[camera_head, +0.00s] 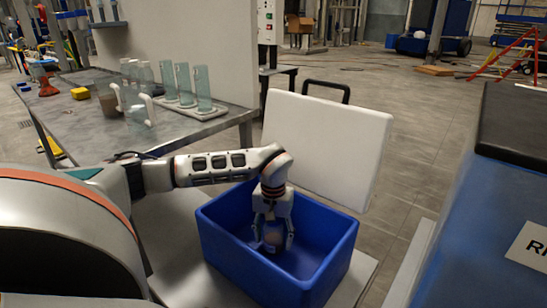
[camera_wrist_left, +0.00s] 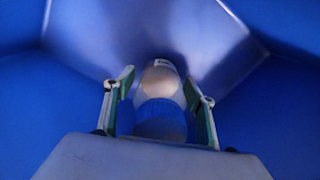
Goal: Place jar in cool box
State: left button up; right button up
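The blue cool box (camera_head: 235,258) stands open in the middle of the head view, its white lid (camera_head: 328,145) raised behind it. My left gripper (camera_head: 272,243) points down inside the box. The jar (camera_head: 274,238) is between its fingers, low in the box. In the left wrist view the jar (camera_wrist_left: 160,82) shows a pale brownish body and a blue band. The fingers of my left gripper (camera_wrist_left: 160,95) stand on both sides of it, with narrow gaps visible, so they look open. Whether the jar rests on the box floor is hard to tell. My right gripper is not in view.
A blue cabinet (camera_head: 490,220) stands at the right. The box walls closely surround my gripper.

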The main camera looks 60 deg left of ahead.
pick_arm(q)
jog(key=shift+r, duration=0.1)
jog(key=shift+r, duration=0.35)
notch_tip(320, 180, up, 9)
jog(key=p, duration=0.2)
jog(key=shift+w+f+p, duration=0.1)
jog(key=shift+f+p, duration=0.1)
jog(key=shift+p, duration=0.15)
notch_tip(320, 180, up, 2)
jog(key=shift+p, duration=0.3)
jog(key=shift+r, duration=0.45)
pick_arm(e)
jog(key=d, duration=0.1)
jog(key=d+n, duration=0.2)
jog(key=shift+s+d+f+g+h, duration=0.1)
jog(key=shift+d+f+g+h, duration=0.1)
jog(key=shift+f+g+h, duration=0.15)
